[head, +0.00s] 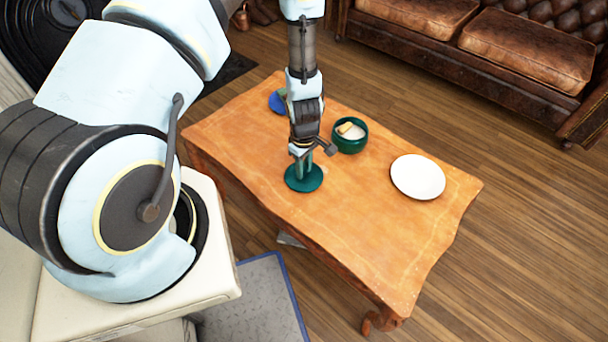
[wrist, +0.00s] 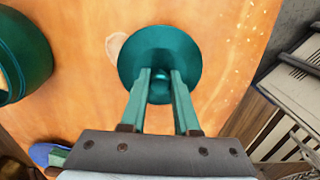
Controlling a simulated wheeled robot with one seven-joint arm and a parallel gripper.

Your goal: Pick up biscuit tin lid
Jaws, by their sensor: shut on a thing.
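The biscuit tin lid (head: 304,180) is a round, dark teal disc with a knob. In the head view it is at the left front part of the wooden table, under my gripper (head: 305,164). In the wrist view the lid (wrist: 180,48) is in the upper middle, and my gripper (wrist: 160,88) has its two green fingers on either side of the knob, shut on it. I cannot tell whether the lid touches the table. The open teal tin (head: 350,142) stands behind and to the right of the lid, with pale biscuit-like contents; part of it shows at left in the wrist view (wrist: 22,60).
The wooden table (head: 375,235) has clear room at front and right. A white plate (head: 418,177) lies right of the tin. A blue plate (head: 276,103) with something green is at the back left, partly behind my arm. A brown leather sofa (head: 520,55) stands beyond.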

